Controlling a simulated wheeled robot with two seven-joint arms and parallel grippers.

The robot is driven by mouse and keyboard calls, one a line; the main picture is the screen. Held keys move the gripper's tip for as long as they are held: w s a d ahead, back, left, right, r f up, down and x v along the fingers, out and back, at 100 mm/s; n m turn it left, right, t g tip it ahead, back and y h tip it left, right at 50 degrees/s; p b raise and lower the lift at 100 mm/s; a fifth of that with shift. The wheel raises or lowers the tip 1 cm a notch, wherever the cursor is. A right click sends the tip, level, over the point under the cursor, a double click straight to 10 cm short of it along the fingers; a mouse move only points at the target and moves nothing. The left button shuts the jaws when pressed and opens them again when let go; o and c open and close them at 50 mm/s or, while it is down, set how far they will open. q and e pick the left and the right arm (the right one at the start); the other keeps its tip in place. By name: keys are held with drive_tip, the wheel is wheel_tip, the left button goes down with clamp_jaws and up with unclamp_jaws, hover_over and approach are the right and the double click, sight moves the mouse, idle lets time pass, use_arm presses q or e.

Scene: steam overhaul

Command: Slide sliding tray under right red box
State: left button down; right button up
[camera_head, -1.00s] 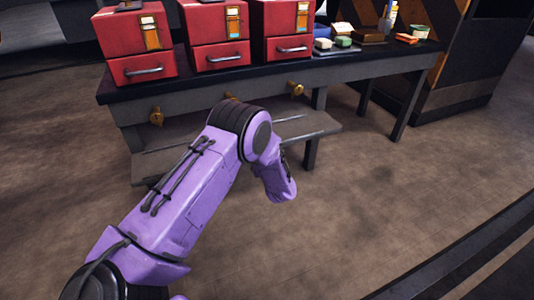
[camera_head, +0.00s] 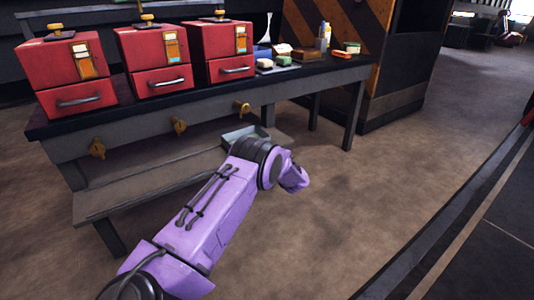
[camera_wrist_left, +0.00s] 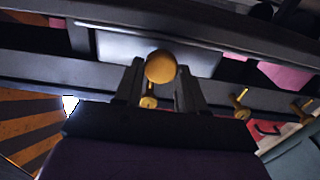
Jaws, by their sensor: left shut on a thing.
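Three red boxes stand in a row on a dark-topped table; the right red box (camera_head: 222,57) has a handled drawer and a yellow label. The grey sliding tray (camera_head: 240,136) shows below the tabletop, under the right box's end, partly hidden by my purple left arm. In the left wrist view the pale grey tray (camera_wrist_left: 130,47) lies beyond my fingers. My left gripper (camera_wrist_left: 160,80) is shut on a round brass knob (camera_wrist_left: 160,67), seemingly the tray's. In the head view the left gripper is hidden behind my arm. My right gripper is not in view.
The table's front rail (camera_head: 140,141) carries brass fittings, one being the right fitting (camera_head: 243,108). A lower shelf (camera_head: 150,181) runs beneath. Small blocks and bottles sit at the tabletop's right end. A striped cabinet (camera_head: 350,50) stands behind. The floor right of my arm is clear.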

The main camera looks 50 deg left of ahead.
use_arm(q)
drive_tip(key=shift+w+r, duration=0.2)
drive_tip(key=c, duration=1)
unclamp_jaws()
drive_tip(key=o, duration=0.3)
drive_tip(key=shift+w+f, duration=0.15)
drive_tip(key=shift+o, duration=0.2)
drive_tip(key=s+d+p, duration=0.1)
drive_tip(key=d+p, duration=0.2)
drive_tip(key=d, duration=0.7)
drive_tip(key=shift+s+d+p, duration=0.25)
drive_tip(key=shift+s+p, duration=0.1)
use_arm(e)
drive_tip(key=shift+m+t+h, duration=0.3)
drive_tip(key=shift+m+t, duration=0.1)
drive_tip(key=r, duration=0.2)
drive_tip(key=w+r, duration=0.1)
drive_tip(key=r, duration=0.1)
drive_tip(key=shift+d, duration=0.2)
